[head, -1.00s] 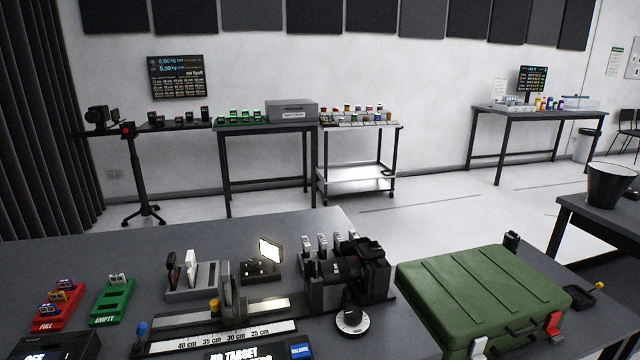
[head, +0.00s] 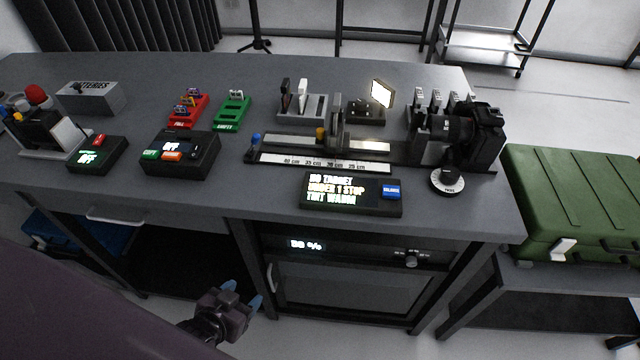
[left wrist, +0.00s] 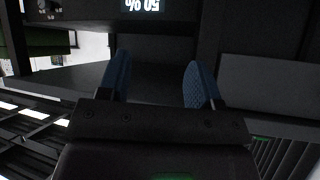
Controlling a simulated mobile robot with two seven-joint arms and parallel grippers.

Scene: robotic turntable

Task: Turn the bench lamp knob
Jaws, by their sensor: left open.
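A small lit lamp panel (head: 381,94) stands on a dark base at the back of the bench. A black knob on a white dial (head: 447,180) sits at the bench's front right, below the camera. A smaller knob (head: 411,261) is on the front of the cabinet under the bench. I cannot tell from the labels which knob is the lamp's. My left gripper (head: 243,294) has blue fingertips, is open and empty, and is low in front of the bench, left of both knobs. Its fingers also show spread in the left wrist view (left wrist: 158,75). My right gripper is not in view.
The bench top (head: 330,65) holds a camera (head: 485,135), a rail with a scale (head: 325,163), a message display (head: 350,193) and small control boxes. The cabinet (head: 350,287) has a percent display and a handle. A green case (head: 575,195) stands at the right.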

